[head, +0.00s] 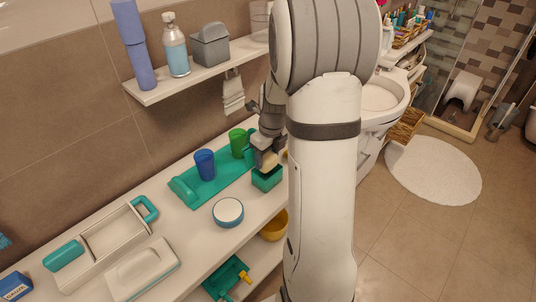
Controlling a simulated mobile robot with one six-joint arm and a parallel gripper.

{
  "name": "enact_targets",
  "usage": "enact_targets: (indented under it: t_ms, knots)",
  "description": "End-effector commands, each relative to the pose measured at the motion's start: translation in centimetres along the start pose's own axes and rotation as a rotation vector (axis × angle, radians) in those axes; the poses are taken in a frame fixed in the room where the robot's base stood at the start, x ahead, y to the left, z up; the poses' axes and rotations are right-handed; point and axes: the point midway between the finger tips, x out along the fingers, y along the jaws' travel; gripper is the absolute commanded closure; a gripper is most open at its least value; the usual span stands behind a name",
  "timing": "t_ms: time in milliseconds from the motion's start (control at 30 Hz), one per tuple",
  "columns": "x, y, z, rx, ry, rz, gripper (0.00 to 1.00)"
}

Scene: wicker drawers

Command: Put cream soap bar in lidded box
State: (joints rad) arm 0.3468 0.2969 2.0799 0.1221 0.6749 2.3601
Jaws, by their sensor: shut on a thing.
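My gripper (266,153) is at the right end of the counter, partly hidden behind my own arm. It is shut on a small cream block, the cream soap bar (270,162). The bar is right above a small green box (267,180) on the counter. I cannot tell whether the bar touches the box or is partly inside it. A white, flat box with a closed top (145,270) lies at the front left of the counter. I cannot tell from this view which box is the lidded one.
A teal tray (190,191) with a blue cup (205,164) and a green cup (238,142) is left of my gripper. A round blue-white tin (228,212) and a caddy (112,236) stand on the counter. A wall shelf (150,96) with bottles hangs above.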

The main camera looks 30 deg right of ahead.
Motion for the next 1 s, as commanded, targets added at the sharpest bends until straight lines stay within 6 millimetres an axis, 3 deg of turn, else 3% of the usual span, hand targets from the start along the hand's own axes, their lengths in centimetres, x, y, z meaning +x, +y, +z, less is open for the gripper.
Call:
enact_targets:
  t_ms: [467, 500, 767, 1000]
  knots:
    - [1.2, 0.1, -0.1, -0.002, 0.0, 0.0, 0.68]
    - [1.2, 0.1, -0.1, -0.002, 0.0, 0.0, 0.42]
    - [1.2, 0.1, -0.1, -0.002, 0.0, 0.001, 0.22]
    - [1.0, 0.1, 0.0, -0.003, 0.0, 0.0, 0.22]
